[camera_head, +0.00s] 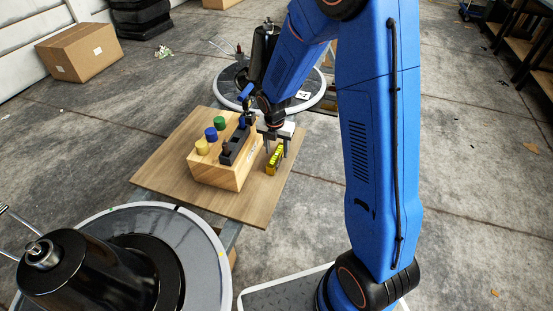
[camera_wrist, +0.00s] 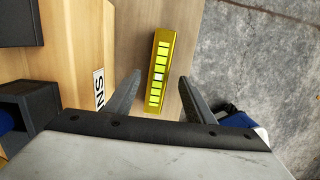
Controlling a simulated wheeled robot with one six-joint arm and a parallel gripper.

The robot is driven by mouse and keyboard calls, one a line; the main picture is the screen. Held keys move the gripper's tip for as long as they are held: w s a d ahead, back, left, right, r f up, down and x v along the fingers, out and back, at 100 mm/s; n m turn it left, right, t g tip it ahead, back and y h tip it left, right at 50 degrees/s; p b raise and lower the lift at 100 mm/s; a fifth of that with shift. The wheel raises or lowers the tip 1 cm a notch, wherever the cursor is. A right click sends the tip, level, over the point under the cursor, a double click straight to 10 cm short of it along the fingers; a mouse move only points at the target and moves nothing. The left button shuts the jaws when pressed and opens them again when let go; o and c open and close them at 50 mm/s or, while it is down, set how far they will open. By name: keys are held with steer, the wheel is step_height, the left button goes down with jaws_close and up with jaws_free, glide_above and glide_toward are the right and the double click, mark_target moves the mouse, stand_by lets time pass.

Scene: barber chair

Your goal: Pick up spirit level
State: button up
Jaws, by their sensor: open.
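The yellow spirit level (camera_head: 275,160) lies on the wooden board (camera_head: 160,177), just right of the wooden block. In the wrist view the spirit level (camera_wrist: 160,70) has a row of bright yellow-green segments and points away from me. My gripper (camera_head: 277,147) is above its far end in the head view. In the wrist view the open fingers (camera_wrist: 156,98) stand on either side of the level's near end, with a gap on both sides. Nothing is held. Whether the fingertips reach down to the level's height I cannot tell.
The wooden block (camera_head: 222,174) holds green, blue and yellow pegs and a dark holder, close left of the level. Two round chair bases stand nearby, one behind (camera_head: 228,88) and one in front (camera_head: 205,245). A cardboard box (camera_head: 82,52) is at the back left.

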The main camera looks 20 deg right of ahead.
mark_target(276, 154)
steer(key=f, duration=0.4)
steer(key=shift+w+f, duration=0.1)
steer(key=shift+w, duration=0.15)
jaws_close()
